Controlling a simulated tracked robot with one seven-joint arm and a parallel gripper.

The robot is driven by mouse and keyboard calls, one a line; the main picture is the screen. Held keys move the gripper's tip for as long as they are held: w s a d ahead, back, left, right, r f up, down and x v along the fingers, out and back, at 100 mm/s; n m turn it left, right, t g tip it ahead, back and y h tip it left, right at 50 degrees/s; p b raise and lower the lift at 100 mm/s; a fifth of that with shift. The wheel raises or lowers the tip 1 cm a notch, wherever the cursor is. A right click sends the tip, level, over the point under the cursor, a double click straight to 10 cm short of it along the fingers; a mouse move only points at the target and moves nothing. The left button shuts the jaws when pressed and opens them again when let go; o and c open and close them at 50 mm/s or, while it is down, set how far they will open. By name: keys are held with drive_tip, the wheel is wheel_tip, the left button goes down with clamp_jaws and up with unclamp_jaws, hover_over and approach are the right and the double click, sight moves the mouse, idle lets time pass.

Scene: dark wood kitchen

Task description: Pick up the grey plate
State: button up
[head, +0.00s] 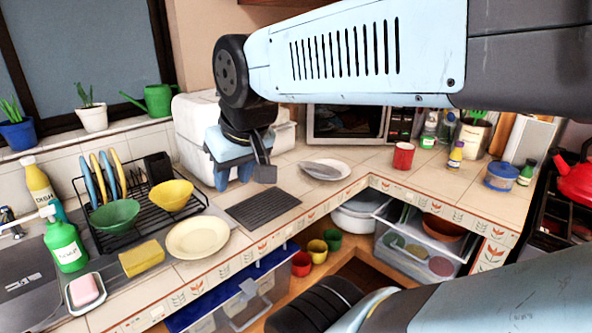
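A pale grey-white plate (341,174) lies on the tiled counter in front of the microwave, with a dark grey patch across its left part that may be a flat object or a shadow. A cream plate (197,238) lies nearer, in front of the dish rack. No other plate on the counter looks greyer. My gripper (243,176) hangs from the arm over the counter, to the left of the pale grey-white plate and apart from it in the picture. Its fingers are partly hidden and seen from an angle, so their opening is unclear. I see nothing held.
A black dish rack (130,222) holds a green bowl (115,215) and a yellow bowl (171,195). A dark ridged mat (262,207) lies below my gripper. A red cup (403,156) stands right of the pale plate. Open shelves lie under the counter edge.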

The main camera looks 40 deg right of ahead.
drive_tip(key=w+d+f+t+h, duration=0.1)
drive_tip(key=w+d+f, duration=0.3)
drive_tip(key=w+d, duration=0.3)
drive_tip(key=w+d+f+t, duration=0.2)
drive_tip(key=w+d+f, duration=0.25)
drive_tip(key=w, duration=0.45)
drive_tip(key=w+d+f+n+h, duration=0.1)
drive_tip(key=d+f+h, duration=0.3)
drive_tip(key=d, duration=0.6)
drive_tip(key=w+d+f+n+h, duration=0.1)
drive_tip(key=w+d+f+h, duration=0.2)
drive_tip(key=d, duration=0.7)
drive_tip(key=shift+s+d+f+x, duration=0.1)
drive_tip(key=shift+s+f+x, duration=0.1)
drive_tip(key=shift+x, duration=1.95)
drive_tip(key=shift+s+d+f+x, duration=0.1)
drive_tip(key=shift+s+x, duration=0.1)
drive_tip(key=shift+x, duration=1.95)
drive_tip(key=shift+s+d+f+x, duration=0.1)
drive_tip(key=shift+s+f+x, duration=0.1)
drive_tip(key=shift+x, duration=1.95)
clamp_jaws()
